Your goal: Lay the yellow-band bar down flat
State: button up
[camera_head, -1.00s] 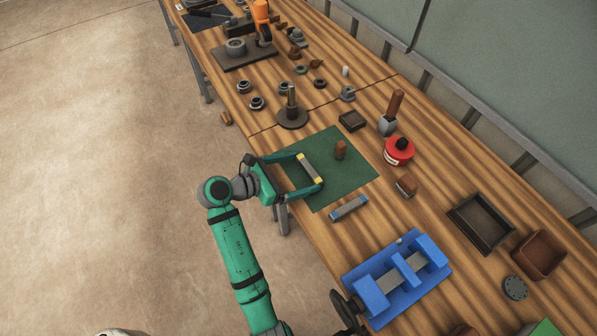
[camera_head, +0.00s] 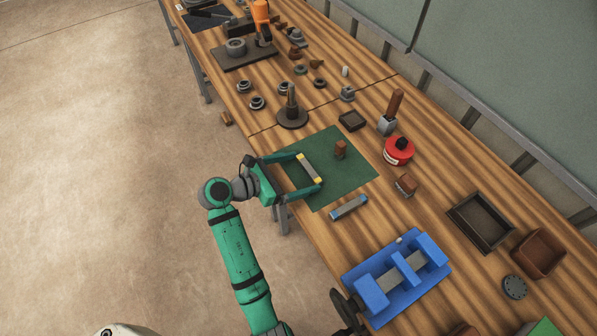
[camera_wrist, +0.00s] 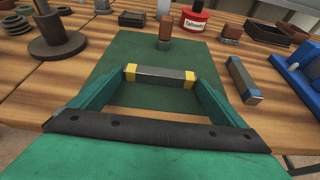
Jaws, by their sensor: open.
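The yellow-band bar (camera_head: 309,168) is a grey bar with a yellow band at each end. It lies lengthwise, level, at the green mat (camera_head: 318,198), and it also shows in the wrist view (camera_wrist: 160,77). My gripper (camera_head: 310,171) is open, with its long teal fingers reaching low over the mat. The bar spans the space between the fingertips, one yellow end near each tip. I cannot tell whether the tips touch the bar's ends. The contact between the bar's underside and the mat is hard to see.
A brown block (camera_head: 341,150) stands on the mat beyond the bar. A blue-ended bar (camera_head: 348,208) lies on the wood at the mat's right. A blue vise (camera_head: 397,279), a red tin (camera_head: 399,151) and a dark round-based post (camera_head: 292,117) stand around the mat.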

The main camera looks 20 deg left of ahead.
jog(key=shift+s+d+f, duration=0.15)
jog(key=shift+d+f, duration=0.15)
jog(key=shift+f, duration=0.4)
jog(key=shift+a+r, duration=0.1)
jog(key=shift+r, duration=0.5)
jog(key=v, duration=1.2)
jog(key=shift+a+r, duration=0.2)
jog(key=shift+r, duration=0.1)
